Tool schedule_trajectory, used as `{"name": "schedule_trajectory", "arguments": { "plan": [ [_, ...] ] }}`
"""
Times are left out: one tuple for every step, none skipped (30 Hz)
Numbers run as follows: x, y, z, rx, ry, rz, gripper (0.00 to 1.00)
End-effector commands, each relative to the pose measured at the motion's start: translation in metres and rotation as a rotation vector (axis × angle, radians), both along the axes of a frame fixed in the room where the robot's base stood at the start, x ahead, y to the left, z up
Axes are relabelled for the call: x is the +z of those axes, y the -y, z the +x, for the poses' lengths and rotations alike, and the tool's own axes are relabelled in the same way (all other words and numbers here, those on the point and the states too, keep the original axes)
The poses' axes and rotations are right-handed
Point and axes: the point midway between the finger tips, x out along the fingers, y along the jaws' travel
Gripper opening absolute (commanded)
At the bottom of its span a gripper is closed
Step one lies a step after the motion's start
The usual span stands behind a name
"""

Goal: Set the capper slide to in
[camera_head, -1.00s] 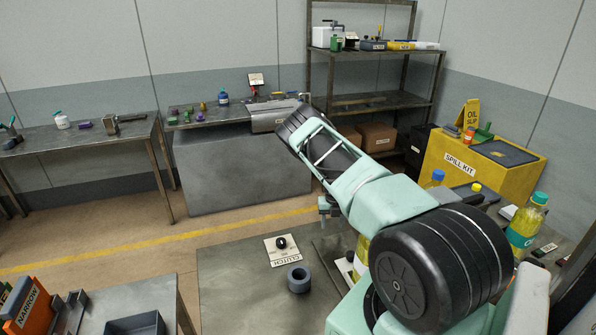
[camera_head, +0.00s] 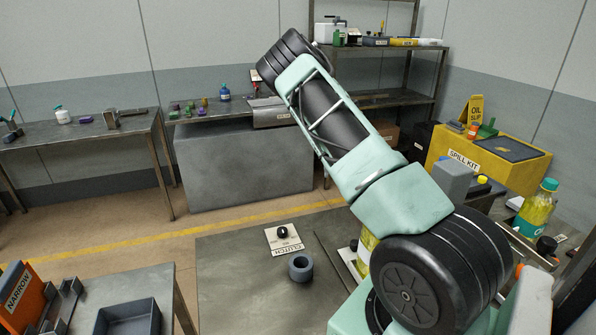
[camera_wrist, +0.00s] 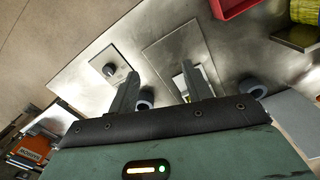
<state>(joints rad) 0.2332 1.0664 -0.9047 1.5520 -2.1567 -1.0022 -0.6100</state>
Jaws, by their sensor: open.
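I cannot make out a label reading capper, so I cannot tell for sure which part is the slide. In the wrist view my gripper (camera_wrist: 158,88) is open and empty, its two fingers apart above the metal table (camera_wrist: 85,88). A raised metal plate (camera_wrist: 165,48) lies beyond the fingers, with a pale label (camera_wrist: 203,72) partly hidden by the right finger. In the head view a dark knob (camera_head: 547,245) stands on the right side near a bottle (camera_head: 536,208) with yellow liquid. The arm hides my gripper in the head view.
The CLUTCH plate (camera_head: 284,241) with a black knob and a grey ring (camera_head: 300,267) stand on the table. A grey block (camera_head: 453,180) is behind the arm. The yellow SPILL KIT box (camera_head: 490,160) is at right. A dark tray (camera_head: 128,318) and orange NARROW piece (camera_head: 20,292) are lower left.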

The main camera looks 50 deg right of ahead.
Motion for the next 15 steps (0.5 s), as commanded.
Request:
{"name": "schedule_trajectory", "arguments": {
  "plan": [
    [-0.003,-0.008,0.009,-0.011,0.029,0.005,0.49],
    [-0.002,-0.011,0.014,-0.019,0.046,0.006,0.49],
    [-0.002,-0.015,0.02,-0.031,0.07,0.005,0.49],
    [-0.002,-0.019,0.025,-0.04,0.087,0.006,0.49],
    [-0.002,-0.022,0.03,-0.048,0.105,0.008,0.49],
    [-0.001,-0.027,0.036,-0.06,0.128,0.009,0.49],
    [-0.001,-0.03,0.041,-0.069,0.145,0.01,0.49],
    [0.0,-0.033,0.045,-0.078,0.16,0.011,0.49],
    [0.0,-0.038,0.051,-0.091,0.182,0.013,0.49],
    [0.001,-0.042,0.056,-0.101,0.199,0.015,0.49],
    [0.002,-0.045,0.06,-0.112,0.216,0.017,0.49],
    [0.002,-0.05,0.066,-0.126,0.236,0.02,0.49],
    [0.003,-0.054,0.07,-0.134,0.25,0.022,0.49],
    [0.004,-0.057,0.074,-0.144,0.265,0.023,0.49],
    [0.005,-0.061,0.078,-0.157,0.282,0.026,0.49]
  ]
}}
